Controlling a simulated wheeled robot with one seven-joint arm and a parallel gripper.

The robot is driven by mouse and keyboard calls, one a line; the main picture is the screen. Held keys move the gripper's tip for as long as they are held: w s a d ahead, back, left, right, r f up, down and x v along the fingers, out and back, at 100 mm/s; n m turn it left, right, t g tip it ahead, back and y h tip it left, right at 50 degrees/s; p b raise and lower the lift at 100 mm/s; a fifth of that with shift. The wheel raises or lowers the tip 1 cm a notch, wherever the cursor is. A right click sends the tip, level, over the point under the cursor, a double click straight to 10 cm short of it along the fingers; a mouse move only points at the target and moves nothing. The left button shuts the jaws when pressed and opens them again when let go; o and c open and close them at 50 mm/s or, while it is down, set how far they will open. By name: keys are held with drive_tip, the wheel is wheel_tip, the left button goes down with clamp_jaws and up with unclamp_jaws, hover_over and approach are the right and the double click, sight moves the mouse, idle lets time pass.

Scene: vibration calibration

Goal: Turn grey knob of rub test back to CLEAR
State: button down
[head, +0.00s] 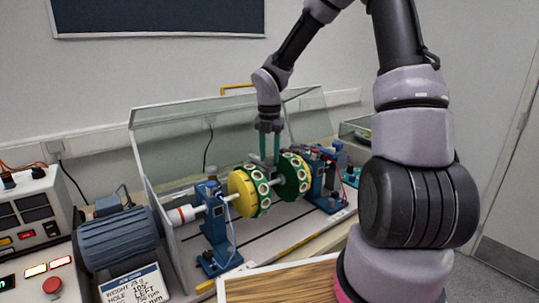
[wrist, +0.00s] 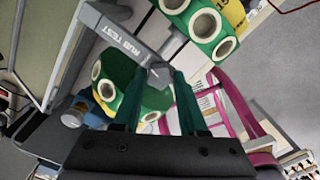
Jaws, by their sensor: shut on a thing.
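The grey arm lettered RUB TEST (wrist: 118,35) runs diagonally across the upper left of the wrist view, down toward my fingertips. The grey knob (wrist: 160,73) is at its lower end, between the tips of my teal fingers. My gripper (wrist: 158,80) is shut on the knob. In the head view my gripper (head: 270,160) reaches down from above, over the shaft between the yellow-faced disc (head: 241,191) and the green disc (head: 291,177). The knob is small and mostly hidden there. I cannot read a CLEAR mark or the knob's angle.
The discs carry several pale-rimmed holes close around my fingers. Blue bearing stands (head: 215,228) hold the shaft, with a blue motor (head: 118,238) at left. A raised clear cover (head: 165,130) stands behind. A card (head: 133,285) and a wooden-topped surface (head: 285,282) are in front.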

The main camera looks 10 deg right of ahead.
sight(270, 158)
drive_tip(key=shift+n, duration=0.3)
drive_tip(key=shift+c, duration=2.2)
unclamp_jaws()
drive_tip(key=shift+r, duration=0.1)
wheel_tip(270, 158, up, 11)
drive_tip(key=shift+f, duration=0.2)
